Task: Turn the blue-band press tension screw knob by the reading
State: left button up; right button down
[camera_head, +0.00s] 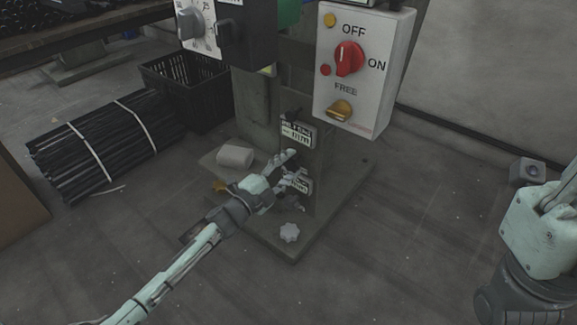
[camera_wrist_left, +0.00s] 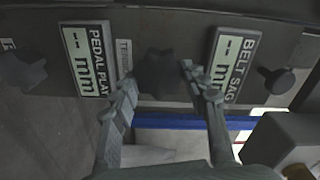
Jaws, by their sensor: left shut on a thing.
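A dark star-shaped knob (camera_wrist_left: 158,72) sits on the press face in the left wrist view, beside a mostly hidden label beginning "TE". My left gripper, seen in the left wrist view (camera_wrist_left: 163,82) and the head view (camera_head: 293,166), has its fingers on either side of this knob and is shut on it. A "PEDAL PLAY" mm plate (camera_wrist_left: 88,62) is left of the knob and a "BELT SAG" mm plate (camera_wrist_left: 232,65) is right of it; their figures are unclear. A blue band (camera_wrist_left: 185,122) runs below. My right arm is at the right edge; its fingertips are not clear.
Another star knob (camera_wrist_left: 22,72) and a round dark knob (camera_wrist_left: 277,80) flank the plates. An OFF/ON switch box (camera_head: 375,75) stands above. Bundled black rods (camera_head: 92,145) and a black crate (camera_head: 187,82) are at left.

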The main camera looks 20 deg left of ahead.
dwell(0.4)
pick_arm(q)
jog(key=o, duration=1.2)
jog(key=shift+c, duration=0.2)
jog(key=shift+s, duration=0.1)
jog(key=v, duration=1.2)
